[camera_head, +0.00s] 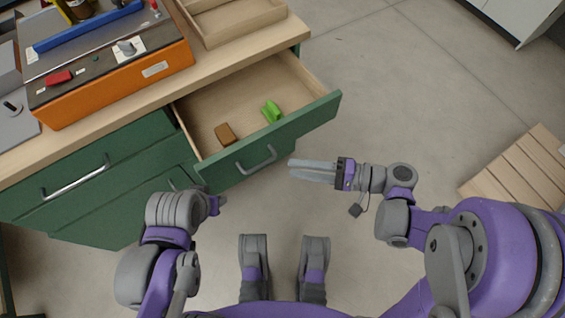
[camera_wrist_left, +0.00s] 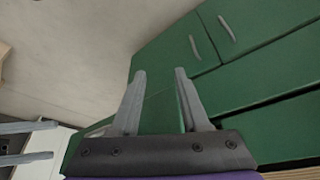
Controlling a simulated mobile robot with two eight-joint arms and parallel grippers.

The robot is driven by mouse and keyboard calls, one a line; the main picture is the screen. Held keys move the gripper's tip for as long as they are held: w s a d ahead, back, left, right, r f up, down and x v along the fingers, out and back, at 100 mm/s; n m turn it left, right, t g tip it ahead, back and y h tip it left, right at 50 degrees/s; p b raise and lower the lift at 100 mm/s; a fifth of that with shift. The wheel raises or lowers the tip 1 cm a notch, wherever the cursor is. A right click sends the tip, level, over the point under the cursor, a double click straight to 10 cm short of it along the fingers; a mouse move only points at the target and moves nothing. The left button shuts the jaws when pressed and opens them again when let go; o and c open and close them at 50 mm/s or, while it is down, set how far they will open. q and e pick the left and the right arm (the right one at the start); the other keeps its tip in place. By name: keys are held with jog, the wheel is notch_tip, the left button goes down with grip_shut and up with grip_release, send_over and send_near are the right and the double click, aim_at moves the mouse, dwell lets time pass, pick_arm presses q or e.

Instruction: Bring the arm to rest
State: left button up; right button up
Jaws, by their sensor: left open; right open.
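My right gripper (camera_head: 292,170) is open and empty. Its fingers point left, just right of the open drawer's front. My left gripper's fingers hardly show in the head view, where its wrist is in front of the green cabinet. In the left wrist view the left gripper (camera_wrist_left: 160,72) is open, with two grey fingers spread and nothing between them. Green cabinet fronts (camera_wrist_left: 160,45) lie beyond the fingers; I cannot tell the exact gap.
The green drawer (camera_head: 318,114) stands open, holding a brown block (camera_head: 225,134) and a bright green object (camera_head: 272,111). An orange-sided box (camera_head: 110,88) and a wooden tray (camera_head: 240,22) sit on the worktop. A slatted wooden piece (camera_head: 515,175) is at right. Floor beyond the drawer is clear.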

pick_arm(q)
jog(key=shift+r, duration=0.1)
pick_arm(e)
jog(key=shift+s+d, duration=0.15)
jog(key=shift+d, duration=0.35)
jog(key=s+d+f+h, duration=0.3)
jog(key=s+f+h, duration=0.15)
jog(key=h, duration=0.35)
jog(key=s+d+n+t+h, duration=0.2)
jog(key=s+d+n+h, duration=0.15)
jog(key=d+h, duration=0.55)
pick_arm(q)
notch_tip(320, 180, up, 25)
jog(key=w+t+p, duration=0.1)
jog(key=p, duration=2.1)
jog(key=shift+w, duration=0.15)
pick_arm(e)
notch_tip(320, 180, up, 26)
jog(key=w+d+y, duration=0.1)
jog(key=w, duration=0.1)
jog(key=shift+w+d+t, duration=0.15)
jog(key=shift+w+t, duration=0.05)
jog(key=shift+t, duration=0.1)
